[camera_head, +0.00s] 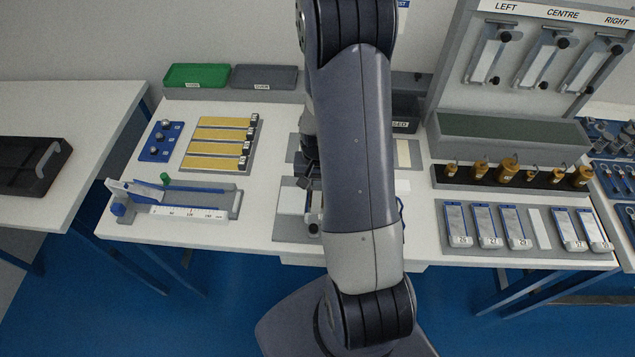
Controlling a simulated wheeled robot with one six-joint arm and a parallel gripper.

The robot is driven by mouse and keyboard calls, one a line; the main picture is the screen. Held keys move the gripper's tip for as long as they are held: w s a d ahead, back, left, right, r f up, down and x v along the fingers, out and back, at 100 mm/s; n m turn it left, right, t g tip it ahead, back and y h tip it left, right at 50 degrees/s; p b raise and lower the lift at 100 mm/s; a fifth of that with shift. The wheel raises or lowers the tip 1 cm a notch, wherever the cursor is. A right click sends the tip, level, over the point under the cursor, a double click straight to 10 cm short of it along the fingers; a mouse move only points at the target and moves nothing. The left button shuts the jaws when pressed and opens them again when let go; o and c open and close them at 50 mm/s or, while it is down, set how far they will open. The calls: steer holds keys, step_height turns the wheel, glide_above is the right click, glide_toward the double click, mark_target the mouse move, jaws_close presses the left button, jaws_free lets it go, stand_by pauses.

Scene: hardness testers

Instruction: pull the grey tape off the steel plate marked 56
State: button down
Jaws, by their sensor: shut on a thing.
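My gripper (308,168) shows only in part, as dark pieces at the left edge of my arm, above the middle of the bench. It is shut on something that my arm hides. Below it, a pale flat piece (291,200) lies on a grey mat (283,228), partly covered by my arm; no number on it can be read. Several steel plates with blue edges and number labels, such as this one (457,225), lie in a row on a grey tray (480,256) at the right. One place in that row is a bare white strip. I cannot make out a 56 or grey tape.
A lever device with a ruler (190,212) stands at the front left, yellow bars (222,135) behind it. A green tray (197,75) and grey tray (264,77) line the back. Brass weights (509,173) and a rack (545,60) stand right.

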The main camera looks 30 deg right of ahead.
steer(key=shift+r, duration=0.1)
steer(key=shift+r+p, duration=1.75)
steer(key=shift+r, duration=0.75)
steer(key=shift+f, duration=0.1)
